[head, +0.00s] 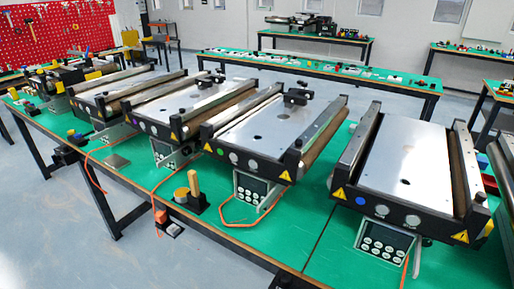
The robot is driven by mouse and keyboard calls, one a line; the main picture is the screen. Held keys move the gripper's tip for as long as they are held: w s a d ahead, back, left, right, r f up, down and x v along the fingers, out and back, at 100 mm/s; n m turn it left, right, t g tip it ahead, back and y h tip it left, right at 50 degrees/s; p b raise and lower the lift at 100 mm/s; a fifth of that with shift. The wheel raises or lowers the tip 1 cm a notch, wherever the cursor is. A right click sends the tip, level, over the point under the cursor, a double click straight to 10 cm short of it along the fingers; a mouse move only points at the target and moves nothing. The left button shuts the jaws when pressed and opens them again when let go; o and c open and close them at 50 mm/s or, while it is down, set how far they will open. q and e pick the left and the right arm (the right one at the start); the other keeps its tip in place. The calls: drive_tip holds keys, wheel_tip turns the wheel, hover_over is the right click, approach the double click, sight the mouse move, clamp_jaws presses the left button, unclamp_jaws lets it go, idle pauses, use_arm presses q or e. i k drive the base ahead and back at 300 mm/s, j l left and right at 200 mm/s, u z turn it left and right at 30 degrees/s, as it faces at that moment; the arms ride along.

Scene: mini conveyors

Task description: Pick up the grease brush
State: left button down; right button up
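An upright tan, wooden-looking handle (194,184) stands on the green table near its front edge, left of centre. It may be the grease brush, but its lower end is hidden in a small dark base (196,205) and I see no bristles. A small round tan-topped container (181,195) stands just left of it. Neither of my grippers shows in the head view.
Several mini conveyors (258,140) stand in a row on the green-topped table (275,232), with keypads below. Orange cables (238,222) lie in front. An orange item (160,217) sits at the front edge. Grey floor (60,222) is free at front left.

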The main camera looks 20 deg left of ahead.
sight(192, 175)
drive_tip(key=u, duration=1.3)
